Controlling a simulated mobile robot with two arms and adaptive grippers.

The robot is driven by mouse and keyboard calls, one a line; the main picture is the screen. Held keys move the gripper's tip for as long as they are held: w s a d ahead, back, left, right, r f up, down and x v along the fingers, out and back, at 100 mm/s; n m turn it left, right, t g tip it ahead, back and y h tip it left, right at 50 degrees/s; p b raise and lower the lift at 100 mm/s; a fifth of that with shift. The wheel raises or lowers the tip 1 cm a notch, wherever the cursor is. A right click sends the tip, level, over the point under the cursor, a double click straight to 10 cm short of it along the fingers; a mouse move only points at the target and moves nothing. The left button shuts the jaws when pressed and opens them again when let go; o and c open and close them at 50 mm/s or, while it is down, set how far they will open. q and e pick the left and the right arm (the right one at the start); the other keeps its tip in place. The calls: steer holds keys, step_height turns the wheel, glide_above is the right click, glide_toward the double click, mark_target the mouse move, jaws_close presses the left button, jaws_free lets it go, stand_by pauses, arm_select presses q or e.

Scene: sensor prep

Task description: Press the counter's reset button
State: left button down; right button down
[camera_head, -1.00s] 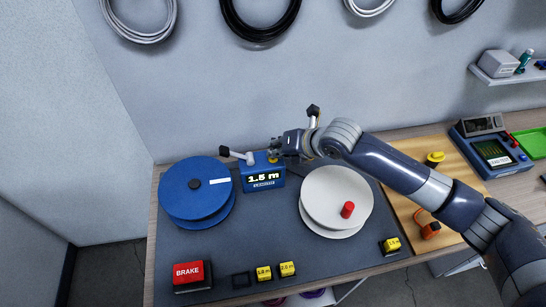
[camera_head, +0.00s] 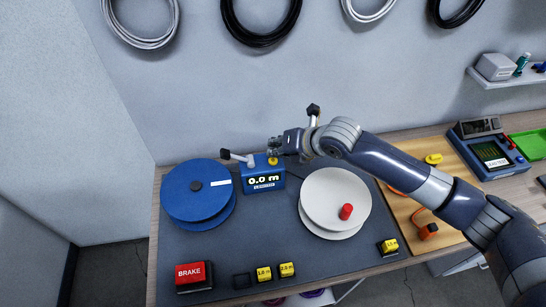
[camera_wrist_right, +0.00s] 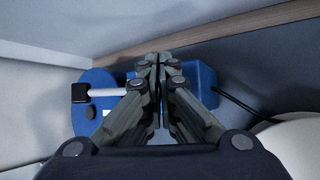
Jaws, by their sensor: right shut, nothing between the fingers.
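The blue counter (camera_head: 262,182) stands on the dark mat between the two reels, and its display reads 0.0 m. Its yellow reset button (camera_head: 272,161) shows on top at the right. My right gripper (camera_head: 273,147) is shut and empty, with its fingertips just above the button; I cannot tell whether they touch it. In the right wrist view the shut fingers (camera_wrist_right: 157,62) lie over the blue counter (camera_wrist_right: 203,82) and hide the button. My left gripper is not in view.
A blue reel (camera_head: 197,187) stands left of the counter and a white reel (camera_head: 325,188) with a red knob right of it. A red BRAKE button (camera_head: 190,273) and several yellow-topped blocks line the front edge. A crank lever (camera_head: 234,155) sits beside the counter.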

mark_target(276, 159)
step_height(276, 159, up, 5)
steer(key=p, duration=0.4)
stand_by(0.3)
stand_by(0.7)
